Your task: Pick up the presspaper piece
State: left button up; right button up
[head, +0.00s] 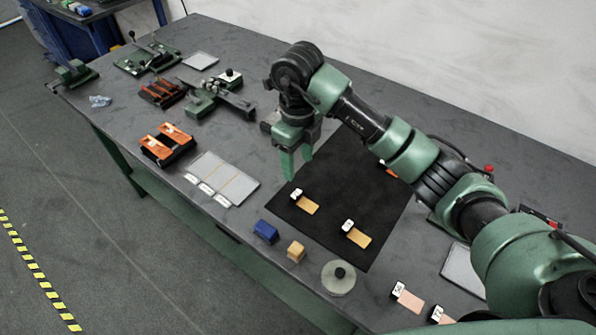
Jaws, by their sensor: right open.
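Two flat tan pieces, which look like presspaper, lie on the black mat (340,165), each with a small white-and-black label block at its left end. One tan piece (311,208) is near the mat's left part; the other tan piece (360,241) is near its front corner. My right gripper (298,168) points down above the mat's left edge, open and empty, just beyond the first tan piece and apart from it. My left gripper is not in view.
Pinkish pieces (409,301) lie front right. Grey plates (222,178), orange holders (167,144) and green tools (215,98) stand left.

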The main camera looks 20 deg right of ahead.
aim_at(348, 230)
jog(key=k+j, duration=0.2)
jog(key=k, duration=0.3)
jog(key=k+j, duration=0.15)
jog(key=k, duration=0.3)
